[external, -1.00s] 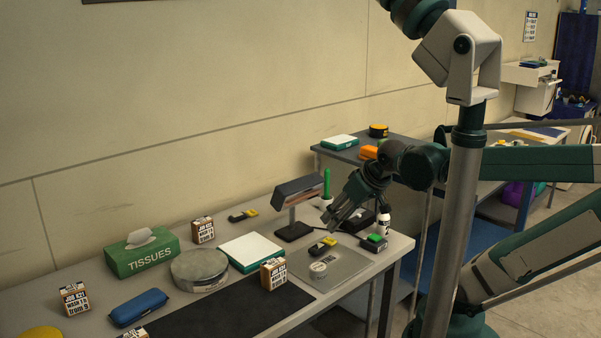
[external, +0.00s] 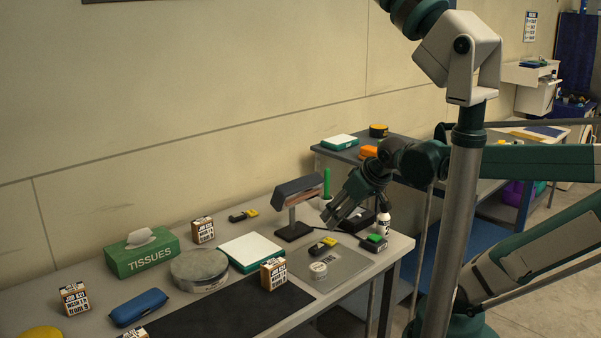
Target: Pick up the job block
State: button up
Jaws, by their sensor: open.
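Several job blocks with orange-brown sides and black-on-white printed faces stand on the grey table. One job block (external: 273,274) is near the front, by the black mat. Another job block (external: 203,230) is at the back beside the tissue box. A third job block (external: 75,299) is at the far left, and part of one more job block (external: 136,333) shows at the bottom edge. My gripper (external: 332,220) is open and empty at the right end of the table, pointing down and left. It is apart from all the blocks, to the right of the nearest one.
A green tissue box (external: 143,256), a round grey tin (external: 199,270), a white-topped green box (external: 251,251) and a blue case (external: 138,308) stand among the blocks. The black mat (external: 225,318) is mostly clear.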

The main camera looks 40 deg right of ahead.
jog(key=shift+r, duration=2.2)
jog(key=m+g+y, duration=0.5)
jog(key=m+y, duration=0.5)
jog(key=m, duration=0.4)
send_near(276, 261)
notch_tip(276, 261, up, 3)
jog(key=w, duration=0.2)
notch_tip(276, 261, up, 3)
jog(key=m+g+y, duration=0.2)
jog(key=m+y, duration=0.2)
jog(key=y, duration=0.1)
jog(key=f, duration=0.6)
jog(key=a+f, duration=0.1)
jog(key=f, duration=0.3)
jog(key=shift+s+f, duration=0.15)
jog(key=shift+s, duration=0.1)
jog(key=shift+a, duration=0.15)
jog(key=shift+x, duration=1.15)
